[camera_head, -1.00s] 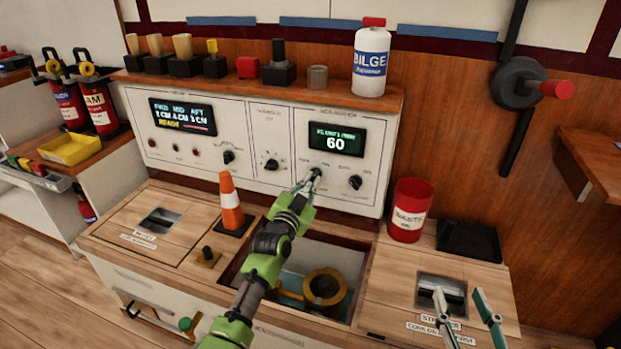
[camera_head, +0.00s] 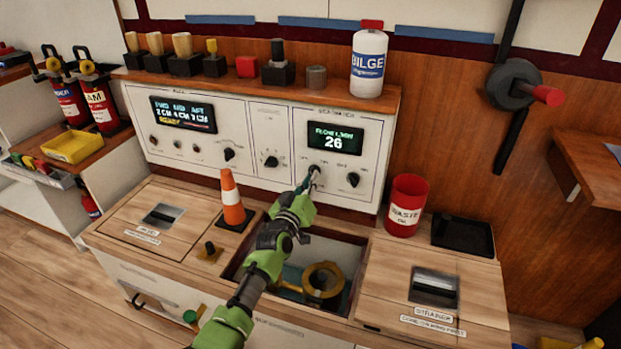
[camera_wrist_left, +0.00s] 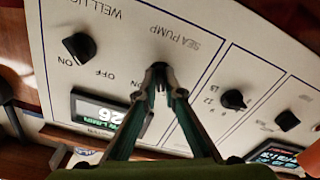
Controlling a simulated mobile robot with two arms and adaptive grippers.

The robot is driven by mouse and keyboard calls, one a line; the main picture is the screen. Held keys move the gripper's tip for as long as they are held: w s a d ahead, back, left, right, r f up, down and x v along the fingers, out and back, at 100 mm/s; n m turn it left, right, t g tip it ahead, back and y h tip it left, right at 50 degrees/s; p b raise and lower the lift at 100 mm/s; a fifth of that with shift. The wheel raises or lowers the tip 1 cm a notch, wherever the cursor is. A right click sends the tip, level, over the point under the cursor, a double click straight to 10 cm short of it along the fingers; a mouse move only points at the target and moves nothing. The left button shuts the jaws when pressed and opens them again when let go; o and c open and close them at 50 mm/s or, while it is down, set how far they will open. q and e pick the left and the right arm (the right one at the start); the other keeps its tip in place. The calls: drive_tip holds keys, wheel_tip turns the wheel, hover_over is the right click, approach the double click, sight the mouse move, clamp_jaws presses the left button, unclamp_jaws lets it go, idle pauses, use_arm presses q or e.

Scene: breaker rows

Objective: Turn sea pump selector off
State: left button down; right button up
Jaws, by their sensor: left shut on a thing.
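My right gripper is not in view.
A second black knob (camera_head: 353,180) is just right of the selector; another (camera_head: 271,161) is to the left. Below the arm is an open well with a brass ring (camera_head: 324,279). An orange cone (camera_head: 232,200) and a red waste can (camera_head: 406,205) stand nearby.

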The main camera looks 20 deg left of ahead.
use_arm(q)
drive_tip(key=shift+n, duration=1.3)
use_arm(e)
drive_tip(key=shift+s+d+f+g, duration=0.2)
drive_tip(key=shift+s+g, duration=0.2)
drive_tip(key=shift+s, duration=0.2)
use_arm(q)
drive_tip(key=c, duration=2.2)
unclamp_jaws()
drive_tip(key=shift+o, duration=0.2)
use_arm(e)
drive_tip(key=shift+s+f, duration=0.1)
use_arm(q)
drive_tip(key=s, duration=1.2)
drive_tip(key=shift+a, duration=0.15)
